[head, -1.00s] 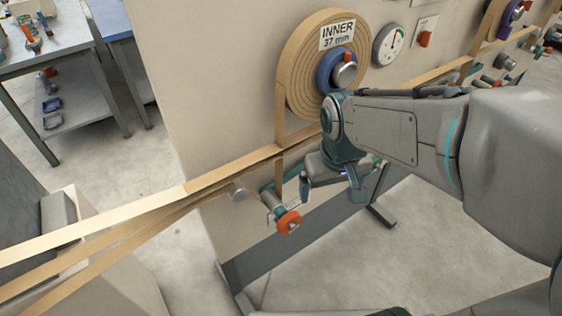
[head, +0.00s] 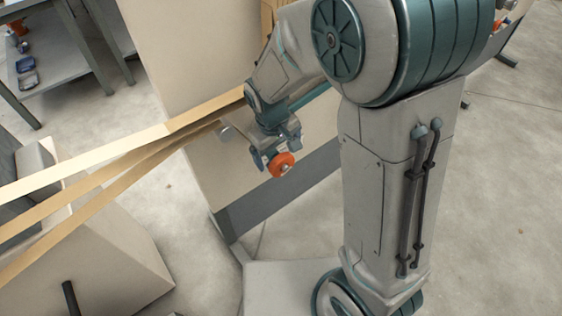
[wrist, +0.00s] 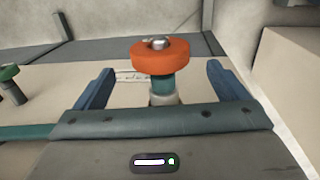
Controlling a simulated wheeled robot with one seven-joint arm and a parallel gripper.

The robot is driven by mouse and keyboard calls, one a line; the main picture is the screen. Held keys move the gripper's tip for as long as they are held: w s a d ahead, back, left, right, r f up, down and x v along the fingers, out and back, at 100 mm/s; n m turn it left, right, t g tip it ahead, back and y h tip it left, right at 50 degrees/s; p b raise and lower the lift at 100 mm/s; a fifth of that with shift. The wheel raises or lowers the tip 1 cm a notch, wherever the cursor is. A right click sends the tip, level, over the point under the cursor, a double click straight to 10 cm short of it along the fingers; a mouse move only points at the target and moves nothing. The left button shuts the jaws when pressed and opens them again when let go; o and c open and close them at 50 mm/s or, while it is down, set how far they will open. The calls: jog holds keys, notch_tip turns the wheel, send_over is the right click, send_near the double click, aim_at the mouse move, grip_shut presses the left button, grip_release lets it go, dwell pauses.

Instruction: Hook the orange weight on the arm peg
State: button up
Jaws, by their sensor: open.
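The orange weight (head: 281,165) is a round disc at the free end of a short shaft on the machine's front. In the wrist view the weight (wrist: 165,57) sits on a metal stud with a teal collar (wrist: 162,84) and a pale base below it. My gripper (head: 273,152) is open right at the weight. In the wrist view its two blue fingers stand either side of the shaft, with a gap on each side. The weight lies beyond the fingers' middle, and I see no contact. I cannot tell which part is the arm peg.
Tan paper strips (head: 100,184) run from the left to the machine panel (head: 175,60), close above my gripper. A green-topped knob (wrist: 10,80) stands at the left in the wrist view. A grey workbench (head: 62,62) is at the upper left. Floor is clear below the panel.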

aim_at(276, 158)
jog(key=f, duration=0.6)
jog(key=shift+w+d+b, duration=0.2)
jog(key=shift+d+b, duration=0.1)
jog(key=shift+r, duration=0.1)
jog(key=c, duration=1.5)
jog(key=shift+c, duration=0.2)
jog(key=shift+w+a, duration=0.15)
jog(key=shift+w, duration=0.15)
jog(key=shift+w+a, duration=0.25)
jog(key=shift+w, duration=0.1)
jog(key=shift+a, duration=0.1)
